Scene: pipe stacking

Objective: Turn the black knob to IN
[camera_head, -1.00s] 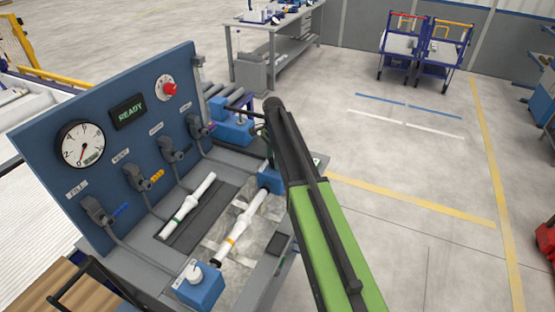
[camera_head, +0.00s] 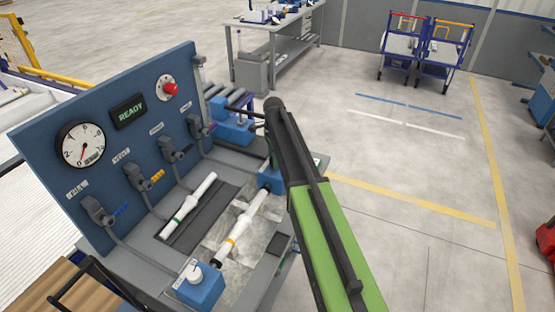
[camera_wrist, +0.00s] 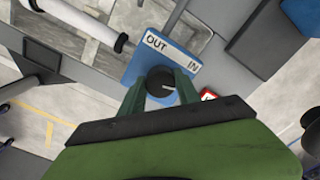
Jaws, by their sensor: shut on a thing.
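In the wrist view the black knob (camera_wrist: 160,80) sits on a blue block (camera_wrist: 143,58) with a white label reading OUT on the left and IN on the right. A short white mark on the knob points right, below the IN end of the label. My gripper (camera_wrist: 161,88) has its two green fingers on either side of the knob and is shut on it. In the head view the blue block (camera_head: 268,178) shows beside my arm, which hides the knob and my fingertips.
A white pipe (camera_head: 245,221) with a yellow band runs from the block to a front blue block (camera_head: 200,288) with a white knob. Another white pipe (camera_head: 188,206) lies beside it. The blue panel (camera_head: 110,160) carries a gauge, a READY display, a red button and several valves.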

